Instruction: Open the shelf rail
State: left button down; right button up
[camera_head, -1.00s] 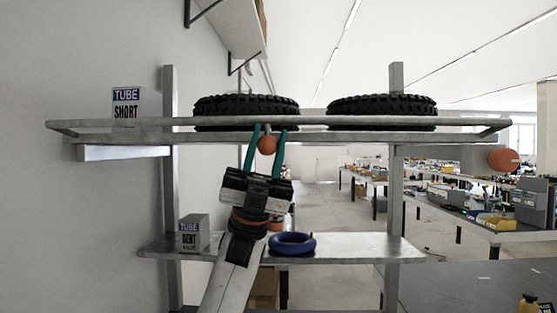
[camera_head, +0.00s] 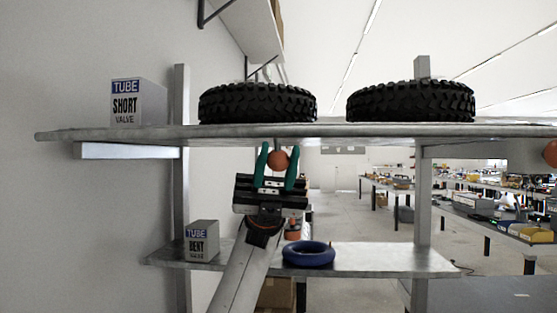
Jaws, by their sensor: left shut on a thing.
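The upper shelf (camera_head: 330,140) holds two black tires, the left tire (camera_head: 258,103) and the right tire (camera_head: 410,101). The rail (camera_head: 400,130) now shows as a bar low along the shelf's front edge, and the tires stand clear above it. An orange knob (camera_head: 278,159) hangs just under the front edge. My left gripper (camera_head: 277,166) reaches up from below, its green fingers shut on the knob from both sides. My right gripper is not in view.
A SHORT VALVE box (camera_head: 138,103) stands at the upper shelf's left. The lower shelf (camera_head: 385,260) holds a BENT VALVE box (camera_head: 201,241) and a blue ring (camera_head: 308,253). Another orange ball (camera_head: 551,152) shows at the right edge. A wall lies at left.

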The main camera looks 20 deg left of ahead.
pick_arm(q)
jog(key=shift+w+d+f, duration=0.1)
jog(key=shift+f, duration=0.15)
jog(key=c, duration=1.3)
grip_release()
jog(key=shift+o, duration=1.1)
jog(key=shift+w, duration=0.25)
jog(key=shift+s, duration=0.1)
jog(key=v, duration=1.2)
jog(key=shift+p, duration=0.3)
jog(key=shift+f, duration=0.1)
